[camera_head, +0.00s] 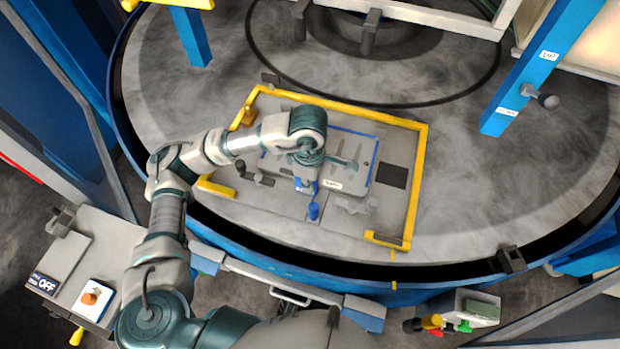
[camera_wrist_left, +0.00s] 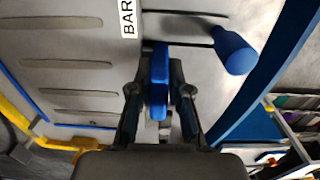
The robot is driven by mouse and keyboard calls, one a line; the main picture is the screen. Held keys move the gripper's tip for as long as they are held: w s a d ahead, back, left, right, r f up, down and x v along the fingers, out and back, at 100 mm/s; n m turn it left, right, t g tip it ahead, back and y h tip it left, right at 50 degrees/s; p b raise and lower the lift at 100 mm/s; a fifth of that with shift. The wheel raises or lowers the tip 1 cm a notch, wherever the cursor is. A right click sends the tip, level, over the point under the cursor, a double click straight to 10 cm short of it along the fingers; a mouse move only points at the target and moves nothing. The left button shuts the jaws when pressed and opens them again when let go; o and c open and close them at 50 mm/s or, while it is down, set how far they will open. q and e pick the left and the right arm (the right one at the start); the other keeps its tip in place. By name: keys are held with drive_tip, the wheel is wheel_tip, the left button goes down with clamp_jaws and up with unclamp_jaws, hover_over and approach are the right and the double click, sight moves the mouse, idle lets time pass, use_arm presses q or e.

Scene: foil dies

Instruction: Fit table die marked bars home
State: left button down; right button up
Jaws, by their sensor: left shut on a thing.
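The table die (camera_head: 360,148) is a grey slotted plate, lying inside a blue outline on the round table and partly hidden by my left arm. A white label (camera_head: 332,184) sits at its near edge. In the left wrist view the label (camera_wrist_left: 128,18) reads "BAR", cut off by the picture edge, and the die (camera_wrist_left: 65,55) fills the upper left. My left gripper (camera_head: 306,186) is over the die's near side. In the wrist view its fingers (camera_wrist_left: 160,95) are shut on an upright blue handle (camera_wrist_left: 160,70) beside the label. Whether the die is fully seated cannot be told. My right gripper is not in view.
A yellow frame (camera_head: 352,109) surrounds the work area, open at the front. A blue knob (camera_head: 314,211) stands close by the gripper, also in the wrist view (camera_wrist_left: 235,50). A dark square (camera_head: 393,176) lies right of the die. Blue posts (camera_head: 530,80) rise around the table.

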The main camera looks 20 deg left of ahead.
use_arm(q)
drive_tip(key=c, duration=1)
unclamp_jaws()
wheel_tip(320, 180, up, 12)
drive_tip(key=shift+s+f, duration=0.1)
drive_tip(key=shift+s, duration=0.05)
